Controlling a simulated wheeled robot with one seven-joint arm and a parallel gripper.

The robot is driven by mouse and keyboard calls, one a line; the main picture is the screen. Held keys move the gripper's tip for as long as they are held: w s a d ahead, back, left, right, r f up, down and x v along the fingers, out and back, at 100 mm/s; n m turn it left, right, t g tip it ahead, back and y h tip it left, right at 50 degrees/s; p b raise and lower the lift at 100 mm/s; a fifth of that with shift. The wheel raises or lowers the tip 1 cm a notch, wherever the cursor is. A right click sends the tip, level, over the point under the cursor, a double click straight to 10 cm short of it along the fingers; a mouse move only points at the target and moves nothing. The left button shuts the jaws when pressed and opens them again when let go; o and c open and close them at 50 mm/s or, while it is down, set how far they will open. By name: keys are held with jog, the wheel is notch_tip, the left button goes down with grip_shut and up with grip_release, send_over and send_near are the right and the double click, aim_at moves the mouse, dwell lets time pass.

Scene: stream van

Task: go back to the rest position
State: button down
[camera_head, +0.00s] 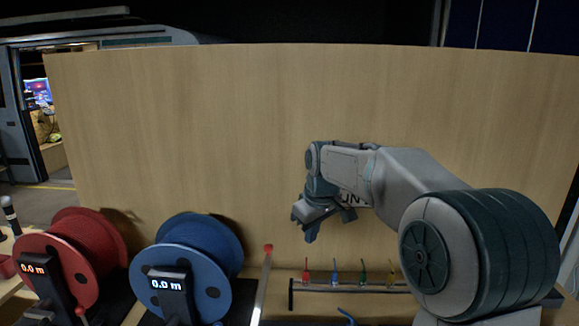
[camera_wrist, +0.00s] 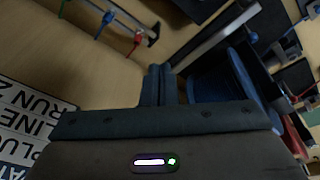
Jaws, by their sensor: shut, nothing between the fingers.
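My gripper (camera_head: 311,233) hangs at the end of my bent arm in front of the wooden back panel, above the bench. Its fingers point down and are closed together with nothing between them. In the wrist view the shut fingers (camera_wrist: 161,86) show at the centre, over the bench. The gripper is apart from the small rack and its coloured connectors below it. A sign with black lettering (camera_wrist: 28,125) shows at the left of the wrist view and is partly hidden behind my arm in the head view.
A red reel (camera_head: 88,240) and a blue reel (camera_head: 205,250) with 0.0 m displays stand at left. A rack rail (camera_head: 330,286) holds several coloured connectors. A red-tipped lever (camera_head: 268,247) stands beside the blue reel. The wooden panel (camera_head: 200,120) closes the back.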

jog(key=s+d+f+m, duration=0.2)
jog(key=s+d, duration=0.1)
jog(key=s, duration=0.6)
jog(key=s+d+f+m, duration=0.2)
jog(key=s+d+m, duration=0.1)
jog(key=s, duration=0.7)
jog(key=s+d+f+m+h, duration=0.1)
jog(key=s+d+f+m, duration=0.1)
jog(key=s, duration=0.8)
jog(key=shift+d+m+t, duration=0.4)
jog(key=shift+d+m, duration=0.3)
jog(key=shift+d, duration=0.4)
